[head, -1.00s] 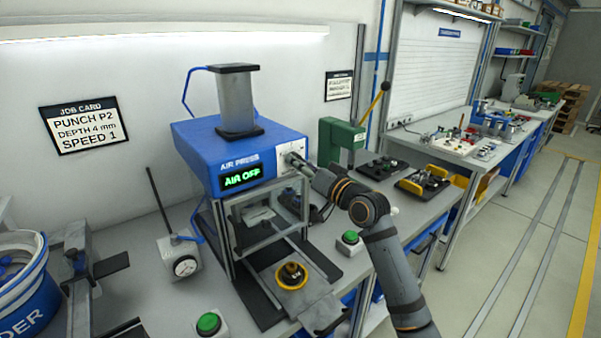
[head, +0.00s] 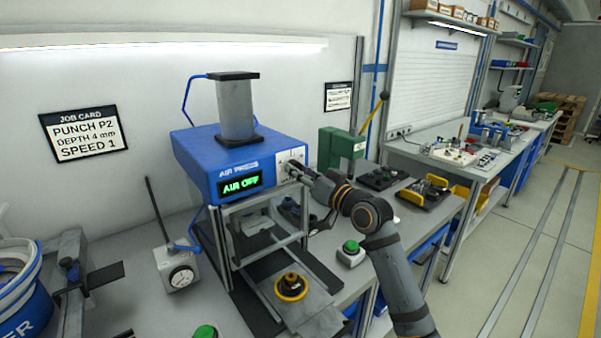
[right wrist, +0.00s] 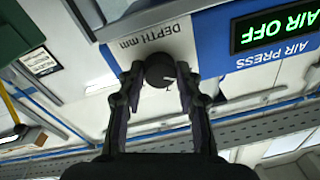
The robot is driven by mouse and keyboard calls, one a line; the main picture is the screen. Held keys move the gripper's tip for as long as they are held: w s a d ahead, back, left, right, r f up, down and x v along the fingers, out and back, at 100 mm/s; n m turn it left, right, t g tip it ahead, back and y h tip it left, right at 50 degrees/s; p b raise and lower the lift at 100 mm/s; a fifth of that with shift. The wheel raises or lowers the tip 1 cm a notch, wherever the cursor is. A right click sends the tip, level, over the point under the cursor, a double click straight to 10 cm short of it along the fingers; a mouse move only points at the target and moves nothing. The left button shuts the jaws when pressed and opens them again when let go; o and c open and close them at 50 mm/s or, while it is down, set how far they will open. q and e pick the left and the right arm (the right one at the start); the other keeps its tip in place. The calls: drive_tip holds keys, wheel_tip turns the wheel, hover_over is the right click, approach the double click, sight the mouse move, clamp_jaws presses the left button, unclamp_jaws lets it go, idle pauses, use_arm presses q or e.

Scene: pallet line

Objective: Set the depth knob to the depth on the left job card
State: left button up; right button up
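The left job card (head: 84,134) on the back wall reads PUNCH P2, DEPTH 4 mm, SPEED 1. The blue air press (head: 215,165) shows AIR OFF in green on its display (head: 241,184). The dark round depth knob (right wrist: 160,70) sits on a white panel labelled DEPTH mm, upside down in the right wrist view. My right gripper (right wrist: 160,76) has one finger on each side of the knob, with narrow gaps showing, so it looks open around it. In the head view my right gripper (head: 292,168) hides much of the panel. The knob's setting is not readable. My left gripper is out of view.
A second card (head: 338,96) hangs farther right, too small to read. A green machine (head: 340,148) stands right of the press. A yellow-ringed part (head: 291,287) sits below the press.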

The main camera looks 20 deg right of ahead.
drive_tip(key=o, duration=0.4)
drive_tip(key=v, duration=0.7)
drive_tip(key=shift+s+d, duration=0.1)
drive_tip(key=shift+s, duration=0.15)
